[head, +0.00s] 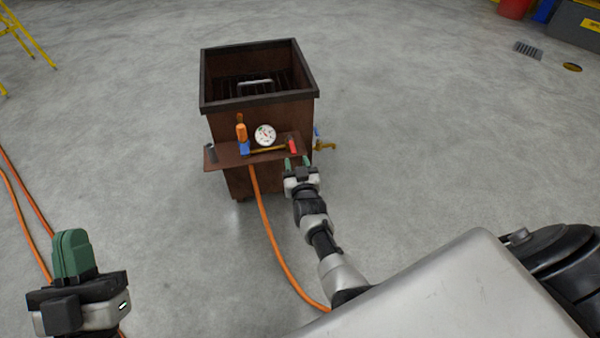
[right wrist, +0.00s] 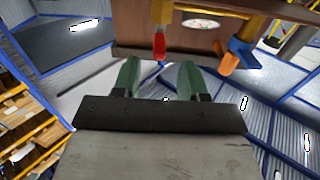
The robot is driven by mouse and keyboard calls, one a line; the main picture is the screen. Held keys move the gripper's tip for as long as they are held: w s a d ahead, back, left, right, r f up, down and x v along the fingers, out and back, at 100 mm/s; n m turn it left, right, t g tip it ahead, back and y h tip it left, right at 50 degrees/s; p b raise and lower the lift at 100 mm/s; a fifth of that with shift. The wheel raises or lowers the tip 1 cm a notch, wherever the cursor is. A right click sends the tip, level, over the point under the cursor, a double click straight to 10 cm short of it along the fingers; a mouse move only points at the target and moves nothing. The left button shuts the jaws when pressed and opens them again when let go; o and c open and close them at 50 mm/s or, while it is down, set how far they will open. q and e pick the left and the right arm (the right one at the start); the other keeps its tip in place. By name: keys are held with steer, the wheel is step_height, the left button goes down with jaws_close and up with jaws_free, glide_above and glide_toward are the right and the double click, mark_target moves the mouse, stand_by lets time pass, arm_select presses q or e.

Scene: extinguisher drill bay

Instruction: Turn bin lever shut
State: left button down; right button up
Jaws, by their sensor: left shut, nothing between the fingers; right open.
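The brown metal bin (head: 258,98) stands open-topped on the floor, with a front ledge (head: 225,155) carrying valve parts. A red-handled lever (head: 292,146) sits at the right end of a brass pipe on it; the red handle (right wrist: 159,47) also shows in the right wrist view. A second, orange-handled lever with a blue part (head: 242,133) stands to its left. My right gripper (head: 297,161) is open and empty just in front of the red handle, which appears ahead of the gap between its green fingers (right wrist: 158,66). My left gripper (head: 72,252) is shut and empty, far from the bin.
A round gauge (head: 265,135) sits between the two levers. A brass tap (head: 325,146) with a blue handle sticks out at the bin's right side. An orange hose (head: 267,220) runs from the ledge across the floor. The floor around the bin is otherwise clear.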

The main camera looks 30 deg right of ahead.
arm_select(q)
step_height(320, 180, down, 8)
steer(key=w+g+y+p, duration=0.2)
steer(key=g, duration=0.5)
steer(key=shift+a+f+g+y+p, duration=0.15)
steer(key=shift+a+g+y+p, duration=0.15)
steer(key=shift+a+g, duration=0.15)
arm_select(e)
steer(key=shift+v, duration=2.3)
arm_select(q)
steer(key=shift+w, duration=0.1)
